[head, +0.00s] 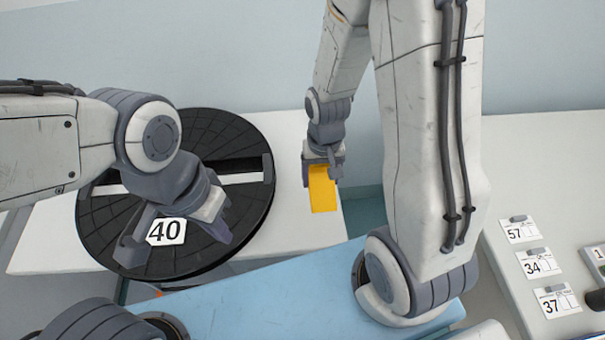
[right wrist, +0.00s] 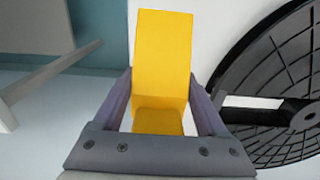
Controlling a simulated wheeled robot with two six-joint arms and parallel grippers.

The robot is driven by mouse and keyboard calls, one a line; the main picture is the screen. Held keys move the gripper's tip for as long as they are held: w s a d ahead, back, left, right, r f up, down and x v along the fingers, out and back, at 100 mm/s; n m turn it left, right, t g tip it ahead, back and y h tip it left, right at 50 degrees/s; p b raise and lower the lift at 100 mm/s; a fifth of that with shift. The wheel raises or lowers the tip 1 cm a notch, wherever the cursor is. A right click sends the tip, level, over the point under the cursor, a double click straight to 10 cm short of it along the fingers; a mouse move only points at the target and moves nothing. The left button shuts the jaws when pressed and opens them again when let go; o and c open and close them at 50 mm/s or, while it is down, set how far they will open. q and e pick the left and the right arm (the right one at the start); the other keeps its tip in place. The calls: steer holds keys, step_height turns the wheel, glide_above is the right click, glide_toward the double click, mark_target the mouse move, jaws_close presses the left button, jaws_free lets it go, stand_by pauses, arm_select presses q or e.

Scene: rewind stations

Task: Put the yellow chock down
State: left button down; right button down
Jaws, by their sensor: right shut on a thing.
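The yellow chock (head: 322,190) is a plain yellow block. My right gripper (head: 322,168) is shut on it, and it hangs below the fingers. It also shows between the two fingers in the right wrist view (right wrist: 162,60). In the head view it appears over the right end of the white table with the disc. I cannot tell whether it touches the surface. My left gripper (head: 185,240) is spread open and empty over the black disc, on the left.
The round black disc (head: 110,215) with a white bar and a "40" card (head: 166,232) is left of the chock. The white table (head: 285,135) has clear room between disc and right edge. Another white table (head: 550,150) with number cards is at the right.

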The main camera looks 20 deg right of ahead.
mark_target(332, 185)
steer(key=s+d+r, duration=0.1)
steer(key=s+r, duration=0.1)
steer(key=shift+s+d, duration=0.4)
steer(key=w+f, duration=0.2)
steer(key=w+f+n, duration=0.1)
steer(key=w+f, duration=0.1)
steer(key=w, duration=0.1)
steer(key=w+f+n, duration=0.1)
steer(key=w+f, duration=0.2)
steer(key=shift+a, duration=0.3)
steer(key=shift+s, duration=0.1)
